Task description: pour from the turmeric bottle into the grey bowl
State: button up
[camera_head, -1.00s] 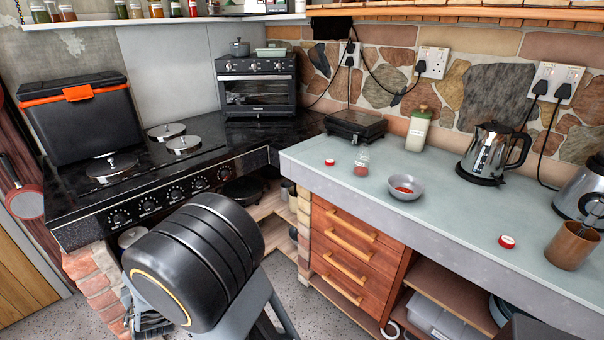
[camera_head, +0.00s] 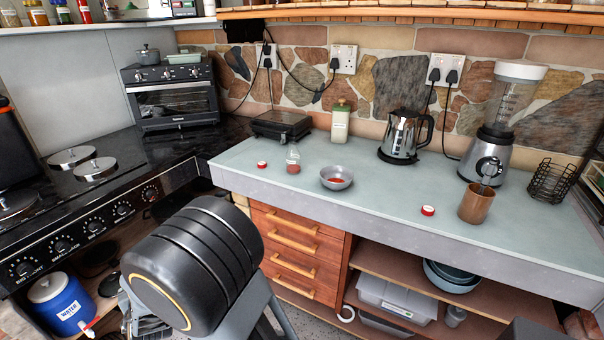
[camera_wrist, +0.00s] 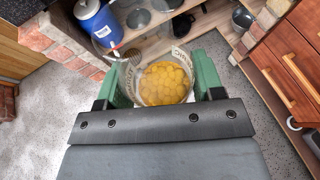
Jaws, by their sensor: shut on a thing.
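In the wrist view, my gripper (camera_wrist: 158,88) has its green fingers shut on a clear bottle (camera_wrist: 163,84) with yellow contents, which I take as the turmeric bottle. Part of a label shows on its side. Its lower part is hidden. The grey bowl (camera_head: 336,184) stands on the pale worktop in the head view, with something red in it. The bowl is not in the wrist view. The gripper and held bottle are hidden in the head view behind my arm. The bottle is over the floor, apart from the worktop.
A small clear bottle with red contents (camera_head: 293,160) stands left of the bowl. Red lids lie at the left (camera_head: 262,164) and right (camera_head: 428,210). A brown cup (camera_head: 476,204), kettle (camera_head: 402,136) and blender (camera_head: 490,150) stand further right. Worktop around the bowl is mostly clear.

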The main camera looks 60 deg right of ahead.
aim_at(335, 177)
jog(key=z, duration=1)
